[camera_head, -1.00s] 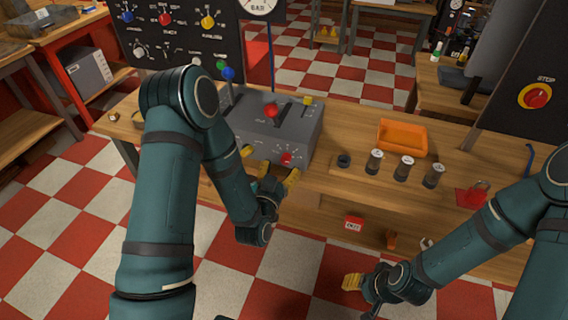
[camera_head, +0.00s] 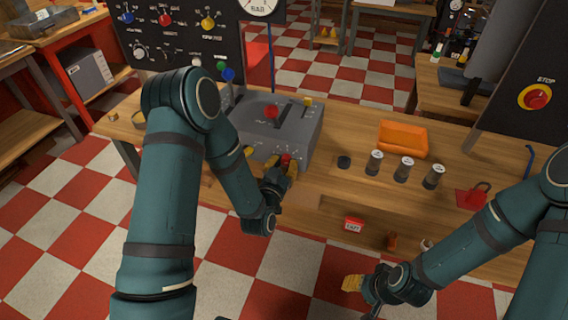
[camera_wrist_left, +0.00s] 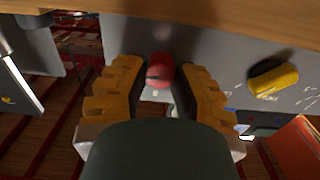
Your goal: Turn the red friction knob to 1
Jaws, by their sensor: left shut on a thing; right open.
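The red friction knob (camera_head: 285,157) sits on the front face of the grey console (camera_head: 305,128). My left gripper (camera_head: 283,165) is at that face, with its yellow fingers on either side of the knob. In the left wrist view the red knob (camera_wrist_left: 160,68) lies between the two fingertips (camera_wrist_left: 158,80), and the gripper is shut on it. A dark slot shows across the knob. The scale number it points at is too small to read. My right gripper (camera_head: 353,284) is open and empty, low in front of the bench.
A yellow knob (camera_wrist_left: 273,79) is beside the red one on the same face. A red-topped lever (camera_head: 271,112) stands on top of the console. An orange tray (camera_head: 403,138) and several small cylinders (camera_head: 405,169) are to the right on the wooden bench.

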